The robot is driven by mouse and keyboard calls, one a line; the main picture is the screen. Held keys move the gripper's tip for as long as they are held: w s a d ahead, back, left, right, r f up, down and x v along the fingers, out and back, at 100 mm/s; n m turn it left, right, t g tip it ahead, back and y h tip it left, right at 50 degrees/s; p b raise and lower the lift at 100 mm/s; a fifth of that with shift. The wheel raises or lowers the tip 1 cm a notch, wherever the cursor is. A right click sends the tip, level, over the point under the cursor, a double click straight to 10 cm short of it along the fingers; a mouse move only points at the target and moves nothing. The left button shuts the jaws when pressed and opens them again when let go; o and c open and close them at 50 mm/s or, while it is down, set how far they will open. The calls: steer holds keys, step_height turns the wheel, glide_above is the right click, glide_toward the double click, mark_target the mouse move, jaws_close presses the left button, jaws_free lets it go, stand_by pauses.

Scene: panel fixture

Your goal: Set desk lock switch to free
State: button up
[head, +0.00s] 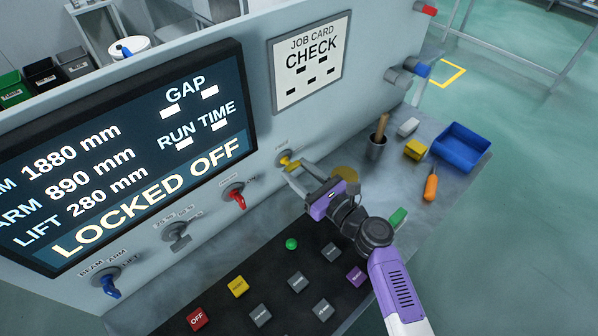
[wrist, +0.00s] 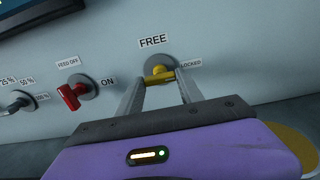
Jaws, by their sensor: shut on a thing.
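The yellow lock switch (head: 285,160) sits on a round grey base on the upright panel, right of the big screen. In the wrist view the yellow switch (wrist: 160,76) lies between a FREE label (wrist: 153,41) above it and a LOCKED label (wrist: 191,64) to its right. Its handle looks roughly level, partly covered by the fingers, so its exact setting is hard to tell. My gripper (head: 290,169) reaches it from the front right. In the wrist view the gripper's fingers (wrist: 161,82) are on either side of the handle, shut on it.
A red switch (head: 235,196) labelled FEED stands just left. The screen (head: 120,150) reads LOCKED OFF. Push buttons (head: 239,286) lie on the desk below. A cup (head: 377,146), a blue tray (head: 462,148) and an orange-handled tool (head: 431,185) lie to the right.

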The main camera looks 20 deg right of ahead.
steer(key=shift+f+n+b, duration=0.1)
steer(key=shift+n+b, duration=6.6)
steer(key=shift+n, duration=2.2)
steer(key=o, duration=1.4)
